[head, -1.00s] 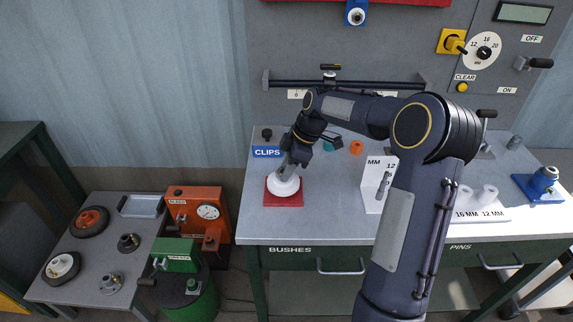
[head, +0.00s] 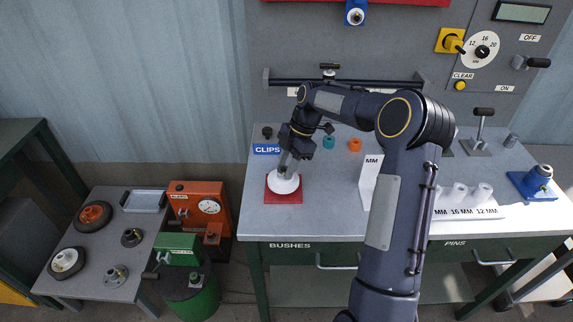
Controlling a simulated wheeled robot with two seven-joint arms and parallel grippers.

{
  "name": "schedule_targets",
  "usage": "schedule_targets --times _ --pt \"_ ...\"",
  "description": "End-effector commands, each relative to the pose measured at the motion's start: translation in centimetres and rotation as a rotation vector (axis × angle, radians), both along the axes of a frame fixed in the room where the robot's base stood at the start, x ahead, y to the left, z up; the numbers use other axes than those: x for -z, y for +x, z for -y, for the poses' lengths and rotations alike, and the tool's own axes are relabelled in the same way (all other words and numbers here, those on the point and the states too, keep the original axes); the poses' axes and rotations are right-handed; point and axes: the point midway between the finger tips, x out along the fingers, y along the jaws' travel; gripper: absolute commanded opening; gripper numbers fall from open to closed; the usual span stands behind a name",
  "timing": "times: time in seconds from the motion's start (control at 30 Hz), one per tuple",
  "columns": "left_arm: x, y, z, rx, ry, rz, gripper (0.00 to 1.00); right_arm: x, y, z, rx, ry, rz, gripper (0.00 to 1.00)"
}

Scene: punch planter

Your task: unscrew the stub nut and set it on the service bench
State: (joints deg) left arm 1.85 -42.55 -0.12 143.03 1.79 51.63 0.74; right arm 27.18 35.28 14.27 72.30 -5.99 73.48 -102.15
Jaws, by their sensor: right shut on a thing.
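My right gripper (head: 284,173) points down at a white round piece (head: 285,186) on a red square pad (head: 284,198), on the left part of the grey bench (head: 320,215). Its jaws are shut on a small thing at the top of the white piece. The jaws hide that thing, and I cannot make out whether it is the stub nut. I cannot tell whether it touches the white piece. No stub nut can be clearly picked out elsewhere. My left gripper is not in view.
A blue CLIPS label (head: 266,149), a black knob (head: 267,132), a teal ring (head: 328,142) and an orange ring (head: 355,145) are near the gripper. A white upright plate (head: 370,180) stands to the right. A low table (head: 97,242) at left holds wheels and hubs.

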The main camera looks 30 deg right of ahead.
Motion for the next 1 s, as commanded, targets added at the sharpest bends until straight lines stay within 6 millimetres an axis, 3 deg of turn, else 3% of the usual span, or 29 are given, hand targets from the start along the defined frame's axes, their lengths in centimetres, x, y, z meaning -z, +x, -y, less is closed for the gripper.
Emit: schedule_targets --times 1.0 --pt "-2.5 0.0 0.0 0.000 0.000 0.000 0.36 -3.8 0.1 -0.1 0.001 0.001 0.003 0.00"
